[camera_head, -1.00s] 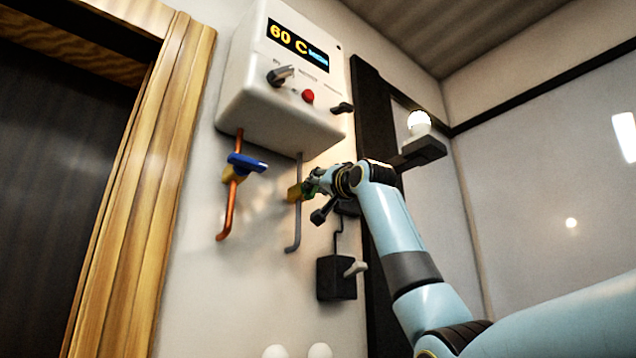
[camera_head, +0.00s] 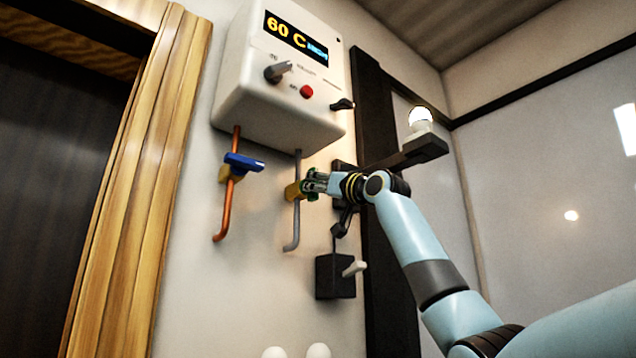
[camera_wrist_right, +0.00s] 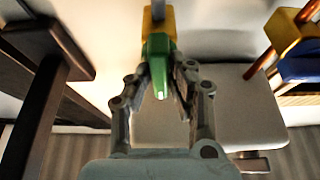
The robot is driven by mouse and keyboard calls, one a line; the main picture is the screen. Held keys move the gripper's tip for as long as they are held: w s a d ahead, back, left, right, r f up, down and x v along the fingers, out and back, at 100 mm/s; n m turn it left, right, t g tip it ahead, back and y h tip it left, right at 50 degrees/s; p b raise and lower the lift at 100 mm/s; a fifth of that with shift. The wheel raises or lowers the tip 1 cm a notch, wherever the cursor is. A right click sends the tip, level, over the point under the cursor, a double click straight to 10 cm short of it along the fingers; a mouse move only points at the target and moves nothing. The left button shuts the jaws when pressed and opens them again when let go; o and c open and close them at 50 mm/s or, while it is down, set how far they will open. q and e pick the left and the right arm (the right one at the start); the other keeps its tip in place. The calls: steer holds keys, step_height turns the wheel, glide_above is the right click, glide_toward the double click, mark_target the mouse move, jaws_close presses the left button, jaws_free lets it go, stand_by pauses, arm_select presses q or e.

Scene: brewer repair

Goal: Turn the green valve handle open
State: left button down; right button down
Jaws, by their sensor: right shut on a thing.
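The green valve handle (camera_wrist_right: 160,62) sits on a yellow valve body (camera_head: 293,190) on the grey pipe (camera_head: 297,222) below the white boiler box. In the right wrist view the handle points toward me, between my fingers. My right gripper (camera_head: 312,182) is shut on the green handle, and its fingers (camera_wrist_right: 163,88) lie on both sides of it. In the head view the fingers cover much of the handle. My left gripper is in neither view.
A blue valve handle (camera_head: 243,162) on the copper pipe (camera_head: 228,205) is to the left. The white boiler (camera_head: 270,105) hangs above. A black switch box (camera_head: 333,282) with a lever is below right. A dark shelf (camera_head: 420,150) holds a lit bulb.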

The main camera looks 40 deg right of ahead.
steer(key=shift+s+r, duration=0.15)
steer(key=shift+r, duration=0.2)
steer(key=c, duration=1.5)
jaws_free()
steer(key=shift+o, duration=1.2)
steer(key=shift+w+f, duration=0.15)
steer(key=shift+w, duration=0.05)
steer(key=shift+w+f, duration=0.1)
steer(key=shift+v, duration=6)
